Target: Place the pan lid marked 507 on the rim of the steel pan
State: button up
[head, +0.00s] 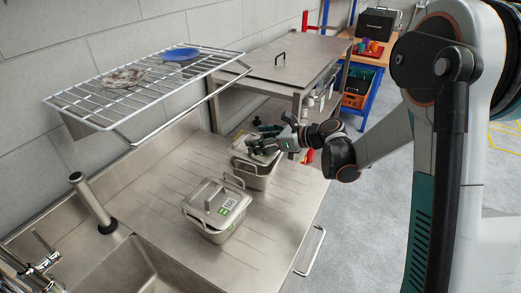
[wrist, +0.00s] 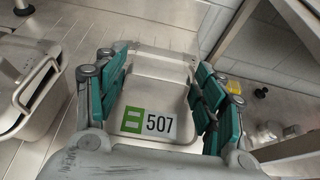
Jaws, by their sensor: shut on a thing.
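The pan lid marked 507 (wrist: 160,66) is between the green finger pads of my gripper (wrist: 158,88) in the wrist view. Its white and green label faces the camera. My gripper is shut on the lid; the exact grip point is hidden. In the head view my gripper (head: 268,145) is over the farther steel pan (head: 255,179), with the lid at the pan's top. I cannot tell whether the lid touches the rim. The pan's far side is hidden by the lid and gripper.
A second steel pan with its own labelled lid (head: 217,203) stands nearer on the steel counter (head: 158,190). It also shows at left in the wrist view (wrist: 32,85). A sink (head: 125,275) lies in front. A wire rack (head: 150,88) overhangs the counter's back, with a blue plate (head: 180,54).

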notch_tip(320, 180, down, 4)
jog(key=shift+r+b, duration=0.15)
jog(key=shift+b, duration=0.3)
jog(key=o, duration=1.2)
jog(key=p+v, duration=0.2)
jog(key=v, duration=1)
jog(key=shift+w+r, duration=0.1)
jog(key=shift+r, duration=0.05)
